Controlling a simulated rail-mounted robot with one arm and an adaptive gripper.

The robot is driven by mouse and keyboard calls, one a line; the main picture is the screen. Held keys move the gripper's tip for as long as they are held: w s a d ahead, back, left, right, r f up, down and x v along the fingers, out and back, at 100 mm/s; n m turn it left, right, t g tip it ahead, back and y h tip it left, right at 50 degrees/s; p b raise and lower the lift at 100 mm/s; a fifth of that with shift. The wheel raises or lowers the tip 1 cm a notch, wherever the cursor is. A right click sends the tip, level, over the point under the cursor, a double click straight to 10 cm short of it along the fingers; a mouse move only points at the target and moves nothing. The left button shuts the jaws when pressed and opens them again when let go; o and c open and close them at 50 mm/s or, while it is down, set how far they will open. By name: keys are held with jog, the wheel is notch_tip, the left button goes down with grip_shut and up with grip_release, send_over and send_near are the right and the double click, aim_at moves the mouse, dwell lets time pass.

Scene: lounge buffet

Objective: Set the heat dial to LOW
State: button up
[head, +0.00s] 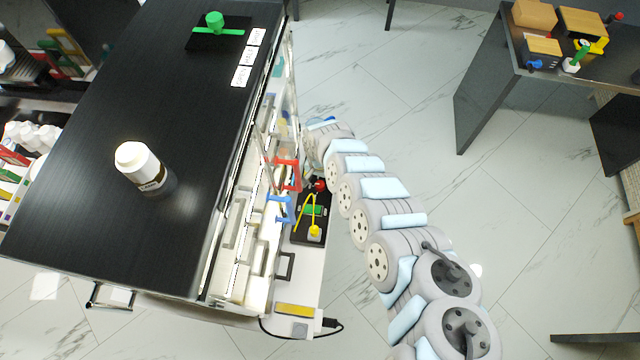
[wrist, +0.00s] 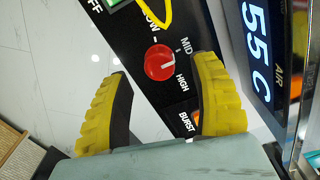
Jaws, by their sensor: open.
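The heat dial (wrist: 158,62) is a round red knob on a black panel (wrist: 135,35) in the wrist view. Its white mark points right, between the MID and HIGH labels. The LOW label lies above it, partly covered by a yellow loop; BURST is lower right. My gripper (wrist: 162,68) is open, its yellow-ribbed fingers on either side of the dial; I cannot tell whether they touch it. In the head view the red knob (head: 320,185) shows small at the panel's far end, beside my arm. My fingers are not clear there.
A display (wrist: 258,50) reading 55 C stands right of the dial. A yellow loop (wrist: 163,18) and a green part (wrist: 116,3) are above it. The black-topped counter (head: 110,150) holds a white bottle (head: 140,165). Open floor lies right of my arm.

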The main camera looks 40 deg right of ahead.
aim_at(320, 184)
jog(key=shift+f+b, duration=0.5)
jog(key=shift+f, duration=1.05)
grip_shut()
